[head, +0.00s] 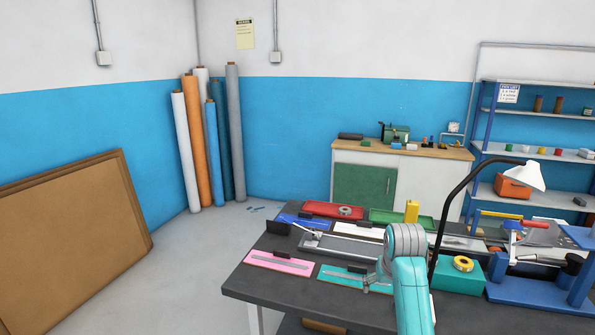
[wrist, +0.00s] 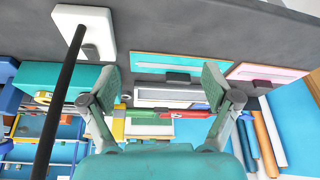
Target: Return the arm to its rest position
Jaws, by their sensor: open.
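My arm, teal with a grey joint, reaches up over the front of the dark workbench (head: 262,282) in the head view. My gripper (wrist: 162,85) shows in the wrist view with its two grey, teal-padded fingers spread wide and nothing between them. In the head view the gripper (head: 372,283) is partly hidden by the arm, close to the teal board with a grey strip (head: 340,275). I cannot tell its exact height above the bench.
A black lamp (head: 452,205) stands right of my arm, near a teal box (head: 458,280) with a yellow tape roll. A pink board (head: 278,262) lies at the bench's left. Red (head: 320,207) and green trays lie behind. Floor left of the bench is clear.

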